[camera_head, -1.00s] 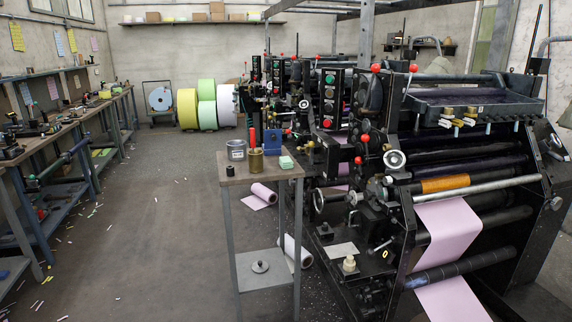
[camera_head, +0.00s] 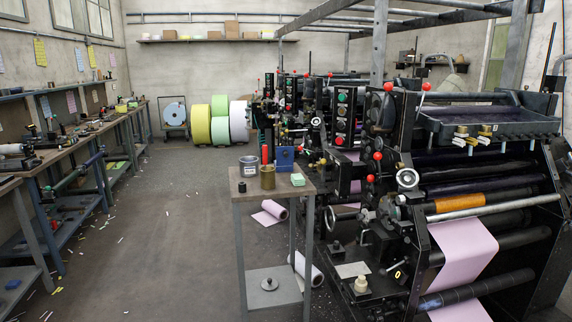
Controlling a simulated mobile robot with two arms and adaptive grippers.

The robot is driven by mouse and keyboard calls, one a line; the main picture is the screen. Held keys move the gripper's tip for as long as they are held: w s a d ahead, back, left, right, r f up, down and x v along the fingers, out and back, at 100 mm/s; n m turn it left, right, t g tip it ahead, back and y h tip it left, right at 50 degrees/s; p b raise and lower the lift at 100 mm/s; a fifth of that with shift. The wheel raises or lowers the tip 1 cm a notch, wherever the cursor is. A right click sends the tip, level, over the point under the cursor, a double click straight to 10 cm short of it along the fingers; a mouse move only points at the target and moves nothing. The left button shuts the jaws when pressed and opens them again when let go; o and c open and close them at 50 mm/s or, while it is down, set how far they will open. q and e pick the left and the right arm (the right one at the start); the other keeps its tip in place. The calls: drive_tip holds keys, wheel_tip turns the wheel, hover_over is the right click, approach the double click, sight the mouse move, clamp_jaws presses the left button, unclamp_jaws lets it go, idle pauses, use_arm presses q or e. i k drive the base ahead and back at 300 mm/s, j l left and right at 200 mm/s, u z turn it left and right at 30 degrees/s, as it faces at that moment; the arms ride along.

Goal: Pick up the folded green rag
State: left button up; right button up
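A small folded green rag (camera_head: 298,180) lies on the top of a narrow metal-legged stand (camera_head: 272,192), near its right edge. It sits beside a brass-coloured can (camera_head: 268,177) and in front of a blue box (camera_head: 285,158). Neither of my grippers shows in the head view.
A grey tin (camera_head: 248,167), a red bottle-like object (camera_head: 265,154) and a small dark piece (camera_head: 242,187) share the stand top. The black printing press (camera_head: 450,190) stands close on the right. A long workbench (camera_head: 80,150) lines the left wall. The floor (camera_head: 165,230) between is mostly open.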

sight(298, 180)
drive_tip(key=i+l, duration=0.15)
drive_tip(key=i, duration=0.45)
drive_tip(key=i+l, duration=0.15)
drive_tip(key=i, duration=0.5)
